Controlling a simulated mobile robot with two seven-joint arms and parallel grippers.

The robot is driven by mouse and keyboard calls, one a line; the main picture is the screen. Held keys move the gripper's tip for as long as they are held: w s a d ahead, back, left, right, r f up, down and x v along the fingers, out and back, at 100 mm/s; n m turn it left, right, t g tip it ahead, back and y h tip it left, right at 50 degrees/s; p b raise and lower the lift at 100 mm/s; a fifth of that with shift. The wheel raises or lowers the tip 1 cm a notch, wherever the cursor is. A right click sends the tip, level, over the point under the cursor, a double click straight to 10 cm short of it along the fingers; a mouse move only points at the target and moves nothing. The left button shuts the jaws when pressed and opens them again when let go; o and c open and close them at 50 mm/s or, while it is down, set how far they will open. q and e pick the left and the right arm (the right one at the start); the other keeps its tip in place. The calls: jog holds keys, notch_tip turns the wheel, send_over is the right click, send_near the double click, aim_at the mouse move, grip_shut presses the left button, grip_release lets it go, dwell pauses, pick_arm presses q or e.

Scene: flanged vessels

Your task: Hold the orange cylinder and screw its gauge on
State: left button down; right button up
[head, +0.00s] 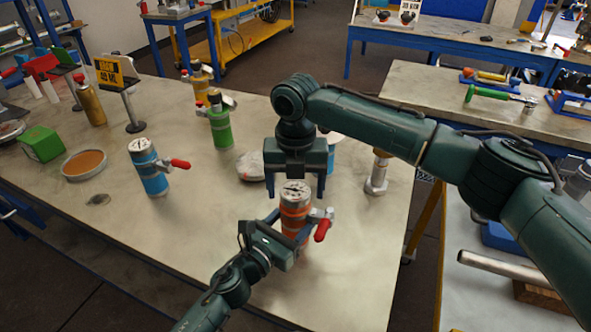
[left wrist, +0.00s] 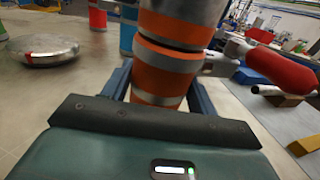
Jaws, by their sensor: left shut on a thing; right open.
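The orange cylinder (head: 295,222) stands upright near the front of the table, with grey bands and a red-handled valve (head: 321,228) on its right side. A round dial gauge (head: 294,189) shows at its top; I cannot tell whether it is screwed tight. My left gripper (head: 287,228) is shut around the cylinder's body from the front. In the left wrist view the orange cylinder (left wrist: 164,65) sits between the blue fingers (left wrist: 160,92), its top out of frame. My right gripper (head: 295,196) points down over the cylinder, open, its fingers either side of the gauge.
A blue cylinder (head: 149,170) with a red-handled valve stands to the left, a green one (head: 220,128) behind. A grey disc-shaped piece (head: 251,167) lies close behind my grippers. A metal flanged post (head: 377,174) stands to the right. The table's front left is clear.

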jog(key=shift+f, duration=0.8)
